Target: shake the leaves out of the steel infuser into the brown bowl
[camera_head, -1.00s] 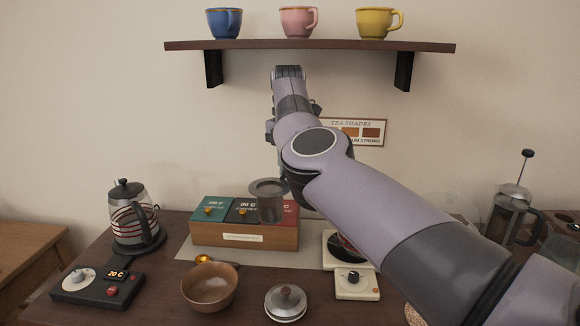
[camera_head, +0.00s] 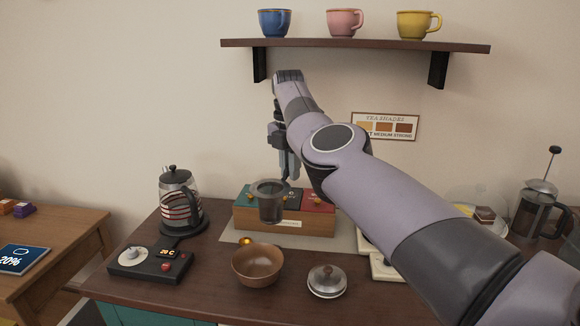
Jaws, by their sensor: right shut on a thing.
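The steel infuser (camera_head: 270,204), a dark mesh cup with a wide rim, hangs upright in the air in front of the tea box. My right gripper (camera_head: 288,172) points down and is shut on the infuser at its rim. The exact contact is partly hidden. The brown bowl (camera_head: 257,267) stands on the dark counter, below and slightly left of the infuser, apart from it. The bowl's visible inside looks empty. Whether leaves are in the infuser cannot be seen. My left gripper is not in view.
A tea box (camera_head: 305,221) stands behind the infuser. A kettle (camera_head: 180,203) and its control panel (camera_head: 152,260) are at left. A round metal lid (camera_head: 327,281) lies right of the bowl. A French press (camera_head: 537,209) stands far right. A shelf (camera_head: 355,45) with cups is above.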

